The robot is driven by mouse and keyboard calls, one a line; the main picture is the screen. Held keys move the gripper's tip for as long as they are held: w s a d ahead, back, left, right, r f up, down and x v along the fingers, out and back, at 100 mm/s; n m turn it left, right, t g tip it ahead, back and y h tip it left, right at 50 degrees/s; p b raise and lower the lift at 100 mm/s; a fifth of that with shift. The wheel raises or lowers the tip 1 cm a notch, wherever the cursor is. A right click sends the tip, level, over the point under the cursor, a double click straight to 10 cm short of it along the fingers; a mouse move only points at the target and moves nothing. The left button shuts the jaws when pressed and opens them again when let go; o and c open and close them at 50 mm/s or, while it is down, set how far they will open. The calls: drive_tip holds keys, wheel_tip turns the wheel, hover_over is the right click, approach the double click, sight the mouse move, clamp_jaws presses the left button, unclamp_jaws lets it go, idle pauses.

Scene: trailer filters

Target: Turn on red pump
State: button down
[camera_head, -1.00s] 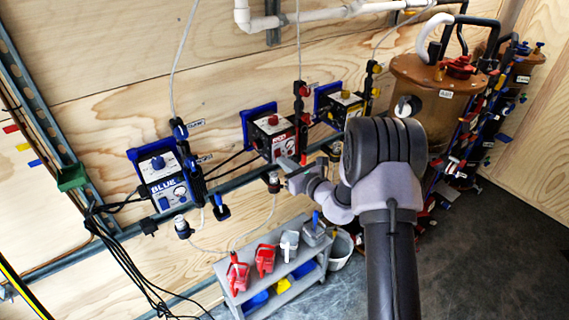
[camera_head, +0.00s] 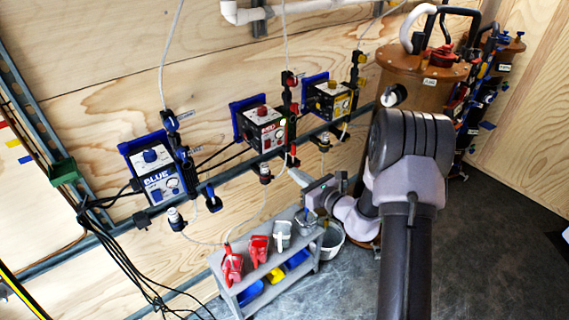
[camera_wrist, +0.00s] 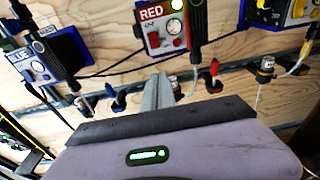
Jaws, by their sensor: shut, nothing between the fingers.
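The red pump (camera_head: 265,130) is a box with a white front panel, a red label and a red knob on top, mounted on the wooden wall between the blue and yellow pumps. In the wrist view the red pump (camera_wrist: 152,27) shows its RED label, a round gauge with a greenish edge (camera_wrist: 176,28) and a small red switch (camera_wrist: 180,42). Whether the switch is on or off I cannot tell. My gripper (camera_head: 297,176) is below and right of the pump, apart from it. In the wrist view my gripper (camera_wrist: 158,90) is shut and empty, pointing toward the wall below the pump.
The blue pump (camera_head: 160,180) is at left and the yellow pump (camera_head: 332,100) at right. A metal rail with valves and hoses runs below them. A grey shelf (camera_head: 225,283) with red jugs stands below. A brown tank (camera_head: 420,82) stands at the right.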

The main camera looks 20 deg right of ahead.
drive_tip(key=v, duration=0.2)
drive_tip(key=shift+s+d+f, duration=0.1)
drive_tip(key=shift+s+f, duration=0.1)
drive_tip(key=shift+s, duration=0.25)
